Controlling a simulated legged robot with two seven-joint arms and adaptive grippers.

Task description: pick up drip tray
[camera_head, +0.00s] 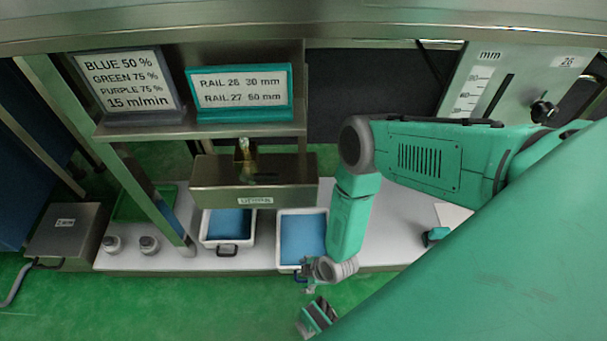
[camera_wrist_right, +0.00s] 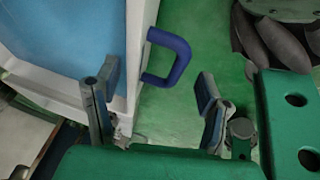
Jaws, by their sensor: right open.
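Two white trays with blue insides stand on the low white shelf. The right-hand tray (camera_head: 302,240) has a blue handle (camera_head: 300,276) on its front. The left-hand tray (camera_head: 228,225) has a dark handle. My right gripper (camera_head: 309,280) is low in front of the right-hand tray, close to its handle. In the right wrist view my right gripper (camera_wrist_right: 158,100) is open and empty. The blue handle (camera_wrist_right: 178,58) shows beyond and between its fingers, with the white tray wall (camera_wrist_right: 138,45) at the left. I cannot tell whether a finger touches the tray. My left gripper is not in view.
A steel box (camera_head: 255,183) hangs above the trays, below a shelf with two signs (camera_head: 240,92). A steel post (camera_head: 160,210) and two small round pieces (camera_head: 130,244) are left of the trays.

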